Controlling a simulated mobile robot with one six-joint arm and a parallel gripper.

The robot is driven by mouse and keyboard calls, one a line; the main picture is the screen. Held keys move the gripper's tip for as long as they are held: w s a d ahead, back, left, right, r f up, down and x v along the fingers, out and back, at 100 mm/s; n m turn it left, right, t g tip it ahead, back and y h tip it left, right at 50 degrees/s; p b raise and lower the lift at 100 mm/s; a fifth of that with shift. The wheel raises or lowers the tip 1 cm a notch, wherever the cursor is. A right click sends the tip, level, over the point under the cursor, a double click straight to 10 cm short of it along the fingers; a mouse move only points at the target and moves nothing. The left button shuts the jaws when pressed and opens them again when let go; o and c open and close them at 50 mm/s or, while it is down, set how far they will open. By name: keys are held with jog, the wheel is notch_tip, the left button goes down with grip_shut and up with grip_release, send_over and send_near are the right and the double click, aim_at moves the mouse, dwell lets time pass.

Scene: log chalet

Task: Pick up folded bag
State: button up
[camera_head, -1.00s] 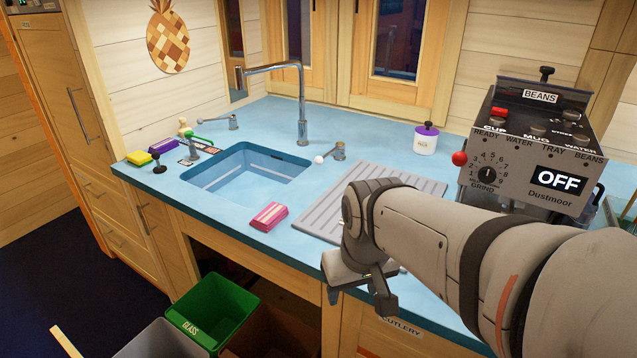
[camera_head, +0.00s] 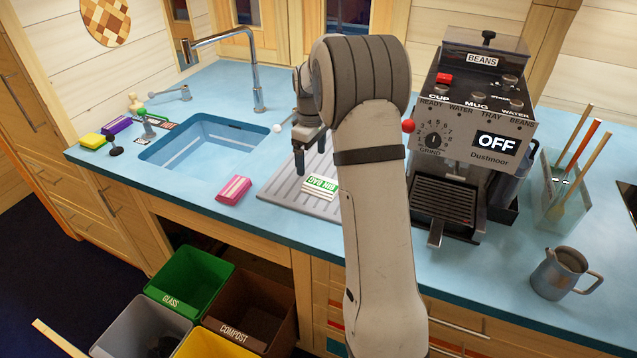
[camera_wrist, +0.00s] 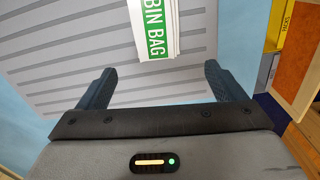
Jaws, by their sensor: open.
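The folded bag (camera_head: 320,187) is a flat white packet with a green band lettered "BIN BAG". It lies on the grey ribbed draining board (camera_head: 283,186), right of the sink. It also shows at the top of the wrist view (camera_wrist: 155,30), cut off by the frame edge. My gripper (camera_head: 305,158) is above the draining board, just behind and left of the bag in the head view. In the wrist view my gripper (camera_wrist: 160,85) is open and empty, its two fingers wide apart, with the bag beyond the fingertips and between their lines. My arm hides part of the board.
A pink packet (camera_head: 233,190) lies left of the board, beside the sink (camera_head: 200,150). The coffee machine (camera_head: 475,140) stands right of my arm, with a metal jug (camera_head: 562,273) farther right. Bins, including a green one (camera_head: 190,280), stand below the counter.

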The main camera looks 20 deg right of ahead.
aim_at(313, 181)
jog(key=shift+w+d+f, duration=0.1)
jog(key=shift+w+f, duration=0.05)
jog(key=shift+f, duration=0.2)
notch_tip(313, 181, down, 7)
jog(key=shift+d+f+p, duration=0.1)
jog(key=shift+f+p, duration=0.1)
jog(key=shift+p, duration=0.7)
jog(key=c, duration=1.1)
